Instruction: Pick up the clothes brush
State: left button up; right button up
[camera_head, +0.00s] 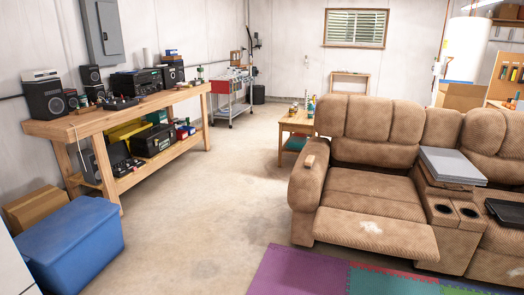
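A small tan, wooden-looking object (308,161) is on the left armrest of the brown recliner sofa (375,190). It may be the clothes brush, but it is too small to tell for sure, and no bristles show. Neither of my grippers is in the camera_head view, so nothing shows of their state or their distance from it.
A wooden workbench (88,122) with speakers and tools stands along the left wall. A blue bin (70,245) is at the front left. The concrete floor (205,215) between bench and sofa is clear. A foam mat (300,272) lies before the sofa's raised footrest (400,238).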

aim_at(309, 162)
jog(key=i, duration=1.85)
jog(key=i+j+z, duration=0.1)
jog(key=i+z, duration=0.3)
jog(key=i, duration=0.15)
jog(key=i+j+z, duration=0.3)
jog(key=i+z, duration=0.15)
jog(key=i+j+z, duration=0.4)
jog(key=i+j, duration=0.1)
jog(key=i, duration=0.1)
